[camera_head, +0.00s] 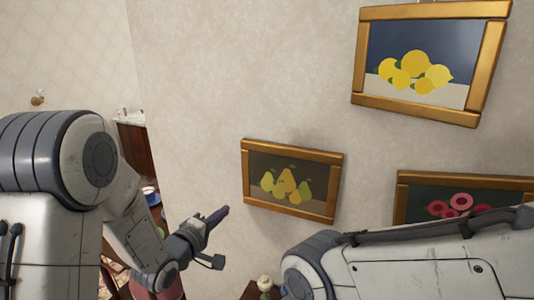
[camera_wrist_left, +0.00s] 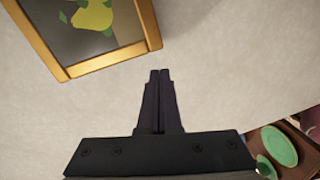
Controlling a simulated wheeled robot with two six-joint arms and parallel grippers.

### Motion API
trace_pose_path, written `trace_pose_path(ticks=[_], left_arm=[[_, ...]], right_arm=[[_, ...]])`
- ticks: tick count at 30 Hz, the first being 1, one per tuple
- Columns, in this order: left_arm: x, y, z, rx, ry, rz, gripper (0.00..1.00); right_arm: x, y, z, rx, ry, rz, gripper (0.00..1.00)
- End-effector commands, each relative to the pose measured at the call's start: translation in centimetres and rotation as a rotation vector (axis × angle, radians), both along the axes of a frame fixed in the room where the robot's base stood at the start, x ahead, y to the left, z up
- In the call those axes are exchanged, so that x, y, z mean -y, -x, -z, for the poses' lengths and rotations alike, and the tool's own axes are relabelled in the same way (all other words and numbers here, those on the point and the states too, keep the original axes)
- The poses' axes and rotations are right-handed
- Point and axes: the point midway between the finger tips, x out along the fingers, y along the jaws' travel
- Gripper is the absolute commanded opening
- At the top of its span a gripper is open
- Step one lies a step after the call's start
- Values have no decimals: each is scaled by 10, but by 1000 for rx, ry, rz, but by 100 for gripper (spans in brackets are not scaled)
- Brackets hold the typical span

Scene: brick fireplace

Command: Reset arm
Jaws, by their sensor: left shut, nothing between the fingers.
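My left gripper (camera_head: 222,214) is at the lower middle of the head view, in front of the wall and just below and left of the pear picture. In the left wrist view its two dark fingers (camera_wrist_left: 160,75) are pressed together with nothing between them. My left arm comes in from the left, bent at the elbow. My right arm crosses the lower right of the head view. Its gripper is outside the view.
A gold-framed pear picture (camera_head: 291,181) hangs close to my left gripper; its frame corner (camera_wrist_left: 100,61) shows in the wrist view. A lemon picture (camera_head: 430,28) hangs higher right, and a picture with red rings (camera_head: 414,206) below it. A green plate (camera_wrist_left: 280,146) lies at the wrist view's lower right.

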Motion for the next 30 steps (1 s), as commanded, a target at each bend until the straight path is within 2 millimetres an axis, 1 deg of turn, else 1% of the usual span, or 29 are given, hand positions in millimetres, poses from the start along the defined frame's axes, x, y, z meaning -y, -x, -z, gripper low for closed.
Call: trace_pose_path(ticks=[1, 2, 5, 8, 11, 12, 14, 15, 17, 18, 20, 21, 24, 27, 30], left_arm=[[12, 5, 0, -18, -100, 17, 0], [17, 9, 3, -35, -172, 29, 0], [32, 29, 14, -103, -413, 82, 0], [42, 59, 24, -178, -636, 168, 0], [50, 97, 31, -252, -839, 292, 0], [53, 115, 34, -282, -913, 352, 0], [55, 144, 37, -322, -1017, 456, 0], [56, 165, 38, -347, -1080, 533, 0], [57, 198, 39, -380, -1165, 658, 0], [57, 220, 39, -398, -1215, 746, 0], [55, 251, 38, -420, -1274, 875, 0], [53, 270, 37, -429, -1305, 957, 0], [49, 308, 33, -442, -1356, 1130, 0], [44, 331, 30, -446, -1380, 1241, 0], [42, 341, 28, -449, -1389, 1291, 0]], right_arm=[[0, 0, 0, 0, 0, 0, 60], [0, 0, 0, 0, 0, 0, 60], [0, 0, 0, 0, 0, 0, 60], [0, 0, 0, 0, 0, 0, 60], [0, 0, 0, 0, 0, 0, 60], [0, 0, 0, 0, 0, 0, 60], [0, 0, 0, 0, 0, 0, 60], [0, 0, 0, 0, 0, 0, 60], [0, 0, 0, 0, 0, 0, 60], [0, 0, 0, 0, 0, 0, 60], [0, 0, 0, 0, 0, 0, 60], [0, 0, 0, 0, 0, 0, 60], [0, 0, 0, 0, 0, 0, 60], [0, 0, 0, 0, 0, 0, 60], [0, 0, 0, 0, 0, 0, 60]])
